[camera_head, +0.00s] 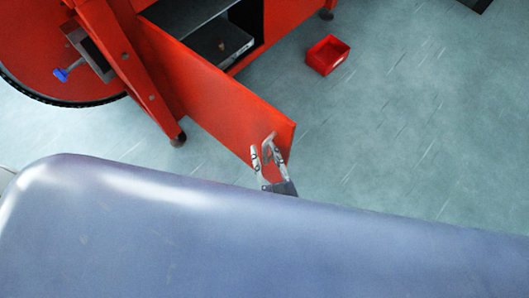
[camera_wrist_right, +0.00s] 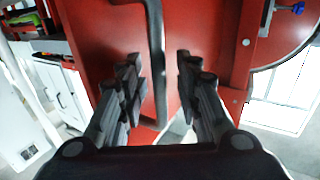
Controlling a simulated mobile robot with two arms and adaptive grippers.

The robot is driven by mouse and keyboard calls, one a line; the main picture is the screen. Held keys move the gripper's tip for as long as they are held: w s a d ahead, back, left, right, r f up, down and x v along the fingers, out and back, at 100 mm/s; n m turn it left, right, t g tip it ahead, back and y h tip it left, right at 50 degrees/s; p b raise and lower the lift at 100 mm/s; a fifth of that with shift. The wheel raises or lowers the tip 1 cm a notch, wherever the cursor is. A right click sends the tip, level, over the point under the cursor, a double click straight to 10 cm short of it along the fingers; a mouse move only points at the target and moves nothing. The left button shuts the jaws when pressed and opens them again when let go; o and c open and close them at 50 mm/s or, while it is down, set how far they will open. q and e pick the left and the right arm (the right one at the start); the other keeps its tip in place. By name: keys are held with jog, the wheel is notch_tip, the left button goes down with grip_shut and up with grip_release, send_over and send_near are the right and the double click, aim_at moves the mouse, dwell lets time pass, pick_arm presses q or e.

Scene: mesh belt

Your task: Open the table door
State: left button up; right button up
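The red table door (camera_head: 212,92) stands swung well out from the red table (camera_head: 288,18) in the head view, with the dark inside of the cabinet showing behind it. My right gripper (camera_head: 264,150) is at the door's free end. In the right wrist view, the grey bar handle (camera_wrist_right: 157,70) runs between the two dark fingers of my right gripper (camera_wrist_right: 160,84). The fingers are apart, with a visible gap on each side of the handle. Whether they touch it lower down is hard to tell. My left gripper is not in view.
A small red bin (camera_head: 327,55) lies on the grey floor beyond the door. A round red disc (camera_head: 45,60) and a blue knob (camera_head: 62,75) are at the upper left. The floor right of the door is mostly clear.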

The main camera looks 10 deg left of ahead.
jog(key=shift+a, duration=0.1)
jog(key=v, duration=1.2)
